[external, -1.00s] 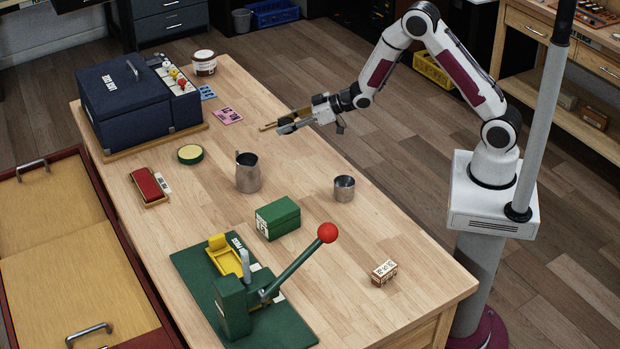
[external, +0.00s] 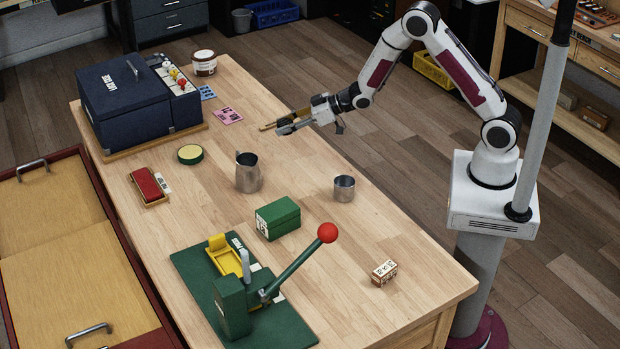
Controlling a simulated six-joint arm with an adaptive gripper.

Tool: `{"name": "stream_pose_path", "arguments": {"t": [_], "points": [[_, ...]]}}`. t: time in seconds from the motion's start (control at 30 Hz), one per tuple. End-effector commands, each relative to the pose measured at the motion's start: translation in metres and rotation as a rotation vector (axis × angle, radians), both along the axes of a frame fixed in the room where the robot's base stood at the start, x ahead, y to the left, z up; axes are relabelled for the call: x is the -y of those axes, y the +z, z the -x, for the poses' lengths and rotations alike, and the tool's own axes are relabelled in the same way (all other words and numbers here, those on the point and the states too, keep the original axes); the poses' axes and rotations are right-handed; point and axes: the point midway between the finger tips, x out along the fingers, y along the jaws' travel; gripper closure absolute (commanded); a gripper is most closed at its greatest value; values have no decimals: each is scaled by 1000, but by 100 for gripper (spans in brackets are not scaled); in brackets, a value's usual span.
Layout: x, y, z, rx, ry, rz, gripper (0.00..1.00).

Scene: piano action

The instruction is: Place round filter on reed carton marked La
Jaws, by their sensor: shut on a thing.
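My gripper (external: 279,128) is above the far middle of the workbench, pointing left. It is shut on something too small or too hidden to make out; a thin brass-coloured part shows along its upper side. A round yellow disc with a green rim (external: 190,154) lies flat on the bench, left of the gripper and apart from it. A green carton (external: 282,217) with a white label on its end stands mid-bench. A small pale carton (external: 384,272) with dark lettering stands at the right. I cannot read La on either carton.
A steel jug (external: 248,173) and a steel cup (external: 344,188) stand mid-bench. A green lever press (external: 245,295) with a red knob is in front. A navy case (external: 125,105) stands at the back left. A red block (external: 149,186) lies near the left edge. The front right bench is mostly clear.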

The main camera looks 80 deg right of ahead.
Motion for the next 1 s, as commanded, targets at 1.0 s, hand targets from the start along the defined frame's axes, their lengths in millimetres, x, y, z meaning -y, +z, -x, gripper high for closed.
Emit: {"name": "stream_pose_path", "arguments": {"t": [1.0], "points": [[-290, 72, 37, 2, 529, -1, 84]]}}
